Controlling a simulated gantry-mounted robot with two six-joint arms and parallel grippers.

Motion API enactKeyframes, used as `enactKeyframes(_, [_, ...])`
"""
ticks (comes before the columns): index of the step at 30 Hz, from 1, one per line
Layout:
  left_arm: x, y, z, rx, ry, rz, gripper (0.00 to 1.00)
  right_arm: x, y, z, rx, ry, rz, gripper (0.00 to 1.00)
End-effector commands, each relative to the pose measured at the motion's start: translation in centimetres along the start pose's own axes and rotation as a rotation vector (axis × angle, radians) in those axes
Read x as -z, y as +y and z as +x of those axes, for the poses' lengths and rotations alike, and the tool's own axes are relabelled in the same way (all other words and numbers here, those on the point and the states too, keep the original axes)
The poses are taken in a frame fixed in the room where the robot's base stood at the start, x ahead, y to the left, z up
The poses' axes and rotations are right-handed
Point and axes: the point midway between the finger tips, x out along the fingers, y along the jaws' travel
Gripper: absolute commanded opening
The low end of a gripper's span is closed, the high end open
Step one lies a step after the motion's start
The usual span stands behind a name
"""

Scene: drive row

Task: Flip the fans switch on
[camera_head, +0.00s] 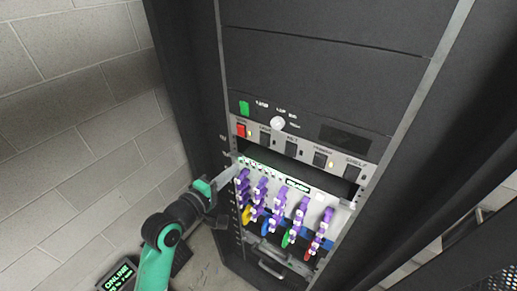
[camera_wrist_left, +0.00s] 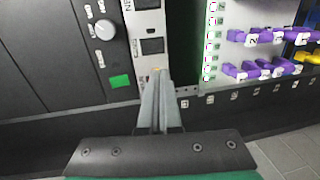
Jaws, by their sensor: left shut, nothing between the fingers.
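A switch panel (camera_head: 282,145) runs across the dark rack. It carries a red switch (camera_head: 241,131) at its left end and several dark rocker switches, including one near the left (camera_head: 265,139). The labels are too small to read surely, so I cannot tell which is the fans switch. In the left wrist view the panel (camera_wrist_left: 148,24) runs up the picture with dark switches (camera_wrist_left: 152,45). My left gripper (camera_head: 236,164) is shut and empty, at the rack's left edge just below the panel. Its fingertips (camera_wrist_left: 157,73) cover the panel's end there, hiding the red switch. Contact cannot be told.
Above the panel are a green button (camera_head: 244,107) and a white knob (camera_head: 278,123). Below is a light drive row with several purple handles (camera_head: 279,200). A display (camera_head: 118,275) reading ONLINE stands at lower left. A block wall (camera_head: 80,110) lies left.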

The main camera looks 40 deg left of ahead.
Motion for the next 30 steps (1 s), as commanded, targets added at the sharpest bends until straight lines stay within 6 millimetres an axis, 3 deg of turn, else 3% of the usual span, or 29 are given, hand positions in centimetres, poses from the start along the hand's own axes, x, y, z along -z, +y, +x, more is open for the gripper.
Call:
enactKeyframes(5, [0.0, -0.2, 1.0, -0.002, -0.001, 0.001, 0.00, -0.6, 0.0, -0.7, 0.000, 0.000, 0.000, 0.50])
enactKeyframes(12, [-0.1, -0.7, 5.5, -0.004, -0.003, 0.002, 0.00, -3.1, 0.0, -3.4, 0.000, 0.000, 0.000, 0.50])
enactKeyframes(21, [-0.1, 0.3, 11.4, 0.001, -0.002, 0.001, 0.00, -2.1, 0.0, -2.2, 0.000, 0.000, 0.000, 0.50])
enactKeyframes(30, [-0.1, 0.1, 14.0, -0.001, -0.001, 0.002, 0.00, -2.0, 0.0, -2.1, 0.000, 0.000, 0.000, 0.50])
